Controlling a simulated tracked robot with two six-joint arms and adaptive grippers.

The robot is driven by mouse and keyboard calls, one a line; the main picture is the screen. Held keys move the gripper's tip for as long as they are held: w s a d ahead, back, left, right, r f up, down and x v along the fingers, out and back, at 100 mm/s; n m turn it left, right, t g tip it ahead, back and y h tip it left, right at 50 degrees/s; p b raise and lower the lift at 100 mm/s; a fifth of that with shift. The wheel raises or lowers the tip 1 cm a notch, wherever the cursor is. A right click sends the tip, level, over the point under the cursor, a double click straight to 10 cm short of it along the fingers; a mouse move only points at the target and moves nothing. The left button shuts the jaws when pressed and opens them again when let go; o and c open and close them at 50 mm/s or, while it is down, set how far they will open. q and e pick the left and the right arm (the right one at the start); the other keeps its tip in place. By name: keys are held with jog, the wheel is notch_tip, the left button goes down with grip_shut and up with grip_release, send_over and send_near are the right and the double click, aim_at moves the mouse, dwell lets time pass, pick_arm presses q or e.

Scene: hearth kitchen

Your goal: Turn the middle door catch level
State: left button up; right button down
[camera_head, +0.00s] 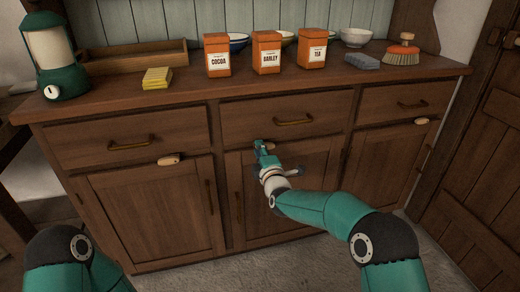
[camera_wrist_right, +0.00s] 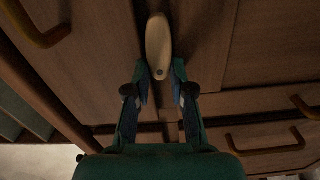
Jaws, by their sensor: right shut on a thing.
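The middle door catch (camera_wrist_right: 158,40) is a pale wooden turn-piece with a dark pivot spot near its lower end in the right wrist view. It stands upright in that picture, in line with my fingers. In the head view my right gripper (camera_head: 265,151) is at the top of the middle door (camera_head: 304,178), just under the middle drawer, and mostly hides the catch. I cannot tell its tilt there. My right gripper is shut on the catch, its fingertips (camera_wrist_right: 160,82) beside the lower end. My left arm shows at the lower left; its gripper is out of view.
The left catch (camera_head: 169,159) and right catch (camera_head: 421,121) lie about level above their doors. Brass drawer handles (camera_head: 293,122) stick out above. The dresser top holds a lantern (camera_head: 52,55), yellow sponge (camera_head: 156,78), orange tins (camera_head: 266,52) and brush (camera_head: 401,54).

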jog(key=shift+a+f+n, duration=0.25)
jog(key=shift+n, duration=0.45)
jog(key=c, duration=1)
grip_release()
jog(key=shift+d+r, duration=0.1)
jog(key=v, duration=1.2)
jog(key=shift+d, duration=0.1)
